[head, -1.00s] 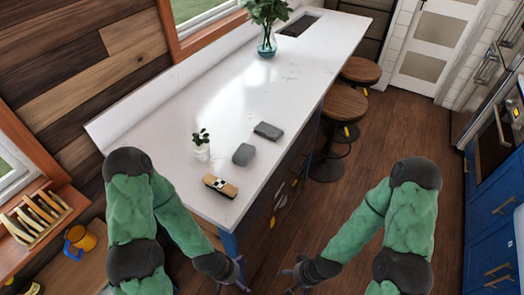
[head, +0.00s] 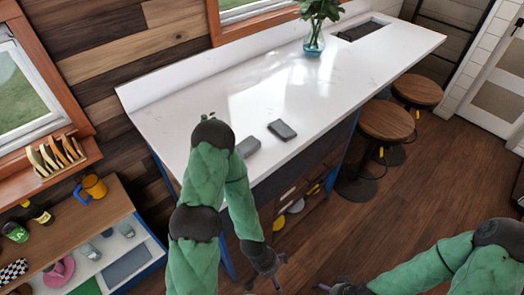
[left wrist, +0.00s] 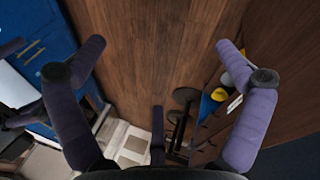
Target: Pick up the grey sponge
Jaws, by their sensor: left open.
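Two small grey blocks lie on the white counter in the head view. The nearer one (head: 248,147) is lighter grey, partly behind my left arm; the farther one (head: 282,129) is darker. I cannot tell for certain which is the grey sponge. My left gripper (head: 280,284) is open and empty, low in front of the counter and apart from both blocks. In the left wrist view its spread fingers (left wrist: 160,85) have only floor and cabinets beyond them. My right gripper (head: 320,288) is at the bottom edge, too small and cut off to read.
The white counter (head: 240,85) has wide bare room behind the blocks. A plant in a blue glass vase (head: 314,44) stands farther back. Wooden stools (head: 385,120) line its right side.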

